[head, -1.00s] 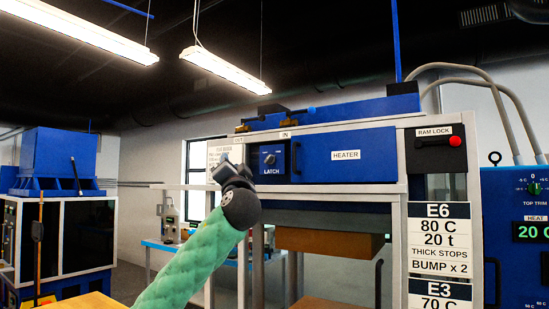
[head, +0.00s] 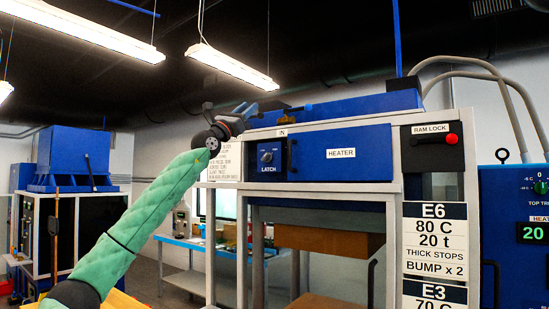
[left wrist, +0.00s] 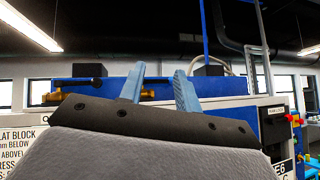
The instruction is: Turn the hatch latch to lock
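The latch is a small dark knob (head: 267,156) above the word LATCH, on the left end of the blue heater hatch (head: 350,140) in the head view. Which way the knob points is too small to tell. My left gripper (head: 242,110) is up and to the left of the knob, near the top left corner of the press, not touching the latch. In the left wrist view its two blue fingers (left wrist: 160,84) stand apart with nothing between them, so it is open. The latch does not show in the left wrist view. My right gripper is not in view.
A black handle (head: 291,155) stands just right of the knob. A red knob (head: 452,139) sits by the RAM LOCK label. Brass fittings (left wrist: 72,98) lie along the press top. A blue-topped machine (head: 85,155) stands at left.

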